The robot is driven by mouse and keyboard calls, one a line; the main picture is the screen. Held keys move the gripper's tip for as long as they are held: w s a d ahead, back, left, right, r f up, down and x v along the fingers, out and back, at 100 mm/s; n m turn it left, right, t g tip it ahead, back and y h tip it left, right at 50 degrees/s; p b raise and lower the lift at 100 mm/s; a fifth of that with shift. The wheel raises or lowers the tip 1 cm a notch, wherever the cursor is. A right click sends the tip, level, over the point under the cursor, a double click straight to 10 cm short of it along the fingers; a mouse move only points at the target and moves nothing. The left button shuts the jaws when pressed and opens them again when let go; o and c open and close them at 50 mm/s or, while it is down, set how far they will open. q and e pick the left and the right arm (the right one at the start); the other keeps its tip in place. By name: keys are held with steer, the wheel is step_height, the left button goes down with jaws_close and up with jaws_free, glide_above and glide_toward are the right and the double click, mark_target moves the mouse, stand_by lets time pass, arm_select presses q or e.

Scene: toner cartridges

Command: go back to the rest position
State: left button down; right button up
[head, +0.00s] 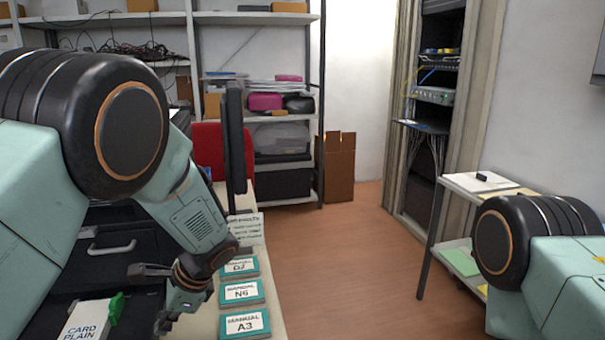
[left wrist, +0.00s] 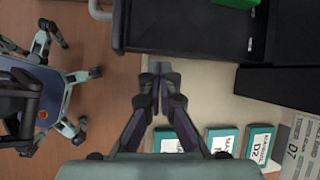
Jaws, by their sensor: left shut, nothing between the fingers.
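My left gripper (head: 165,322) hangs over the pale tabletop at the lower left of the head view, beside the row of manuals. In the left wrist view its fingertips (left wrist: 158,74) are together with nothing between them, above the bare tabletop near the dark machine's edge. My right gripper is outside both views; only part of my right arm shows at the lower right of the head view. No toner cartridge can be made out.
Teal manuals, including N6 (head: 241,292) and A3 (head: 246,325), lie along the pale table (head: 272,300). A white "CARD PLAIN" box (head: 86,322) and a dark drawer unit (head: 110,268) stand left. A small shelf cart (head: 462,185) stands right. Floor between is clear.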

arm_select(q)
steer(key=s+d+f+n+t+h, duration=0.1)
steer(key=s+d+f+n+h, duration=0.3)
steer(key=f, duration=0.3)
steer(key=s+d+f+n+t+h, duration=0.1)
steer(key=s+d+f+n+h, duration=0.1)
steer(key=s+f+n, duration=0.35)
steer(key=s+a+f+n+g, duration=0.1)
steer(key=s+f+n, duration=0.1)
steer(key=s, duration=1)
steer(key=s+a+f+n+g, duration=0.1)
steer(key=s+f, duration=0.3)
steer(key=s, duration=0.8)
steer(key=shift+s+a+f+n, duration=0.15)
steer(key=shift+s+a+n, duration=0.15)
steer(key=shift+n, duration=0.55)
